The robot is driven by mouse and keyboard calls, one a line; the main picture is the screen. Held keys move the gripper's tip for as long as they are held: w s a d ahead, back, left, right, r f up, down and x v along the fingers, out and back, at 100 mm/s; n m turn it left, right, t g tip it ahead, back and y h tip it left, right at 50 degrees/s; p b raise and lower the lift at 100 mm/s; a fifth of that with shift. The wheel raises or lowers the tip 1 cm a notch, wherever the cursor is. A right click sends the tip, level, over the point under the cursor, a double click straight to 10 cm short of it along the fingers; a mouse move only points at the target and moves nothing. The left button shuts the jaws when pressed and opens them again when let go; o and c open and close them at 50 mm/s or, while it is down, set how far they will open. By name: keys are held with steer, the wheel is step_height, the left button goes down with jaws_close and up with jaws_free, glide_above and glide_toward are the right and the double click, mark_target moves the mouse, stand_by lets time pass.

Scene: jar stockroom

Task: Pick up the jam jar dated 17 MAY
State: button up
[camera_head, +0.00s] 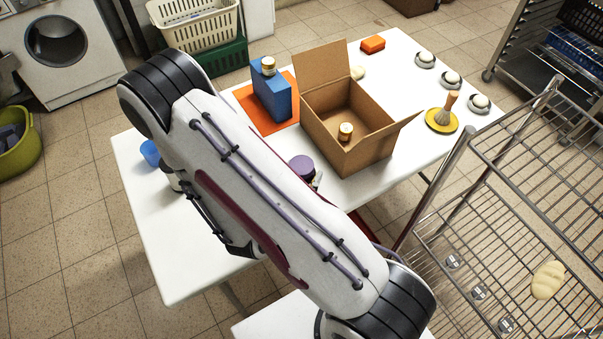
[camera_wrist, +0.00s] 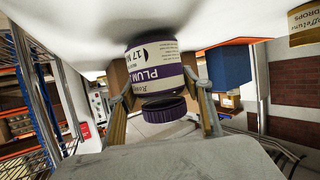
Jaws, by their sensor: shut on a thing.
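The jam jar (camera_wrist: 152,58) hangs upside down in the wrist picture, with a purple lid and a white and purple label. The label reads "PLUM" and "17 M", and the rest of the date is cut off by the jar's curve. My gripper (camera_wrist: 166,86) is shut on it, one finger on each side. The jar's base is at or just above the white tabletop; I cannot tell if it touches. In the head view a purple lid (camera_head: 301,165) shows in front of the cardboard box, and my arm hides most of what is below it.
An open cardboard box (camera_head: 365,155) stands close behind, with a gold-lidded jar (camera_head: 345,131) inside. A blue box (camera_head: 272,98) on an orange mat (camera_head: 245,98) carries another gold-lidded jar (camera_head: 268,66). A gold-labelled container (camera_wrist: 304,24) shows at the wrist view's upper right. A wire rack (camera_head: 440,225) stands right.

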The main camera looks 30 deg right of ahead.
mark_target(298, 170)
steer(key=shift+a+r, duration=0.1)
steer(key=shift+r, duration=1.65)
steer(key=shift+s+a+f, duration=0.1)
steer(key=shift+s+a, duration=1.55)
steer(key=shift+a, duration=0.8)
steer(key=shift+s+a+r, duration=0.1)
steer(key=shift+s+a, duration=1.55)
steer(key=shift+a, duration=0.8)
steer(key=shift+s+a+f, duration=0.1)
steer(key=shift+s+a, duration=1.55)
steer(key=shift+a, duration=0.8)
